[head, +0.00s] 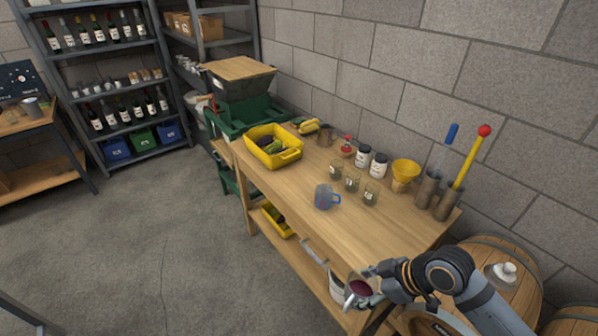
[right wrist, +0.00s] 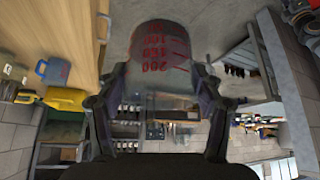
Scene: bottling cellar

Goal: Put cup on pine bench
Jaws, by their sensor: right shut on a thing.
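The pine bench (head: 285,195) runs along the block wall, its light wooden top carrying several items. My right gripper (head: 366,285) is shut on a clear cup (right wrist: 162,50) with red measuring marks. In the head view the cup (head: 357,291) is small, looks dark red inside and is partly hidden by the gripper. It is held in the air by the near right end of the bench. My left gripper is not in view.
On the bench are a blue-handled jug (head: 324,199), a yellow crate (head: 284,157), several glasses, white jars (head: 378,165), a yellow funnel (head: 405,171) and tool holders (head: 427,190). Barrels (head: 500,257) stand at the right. The bench's front right is clear.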

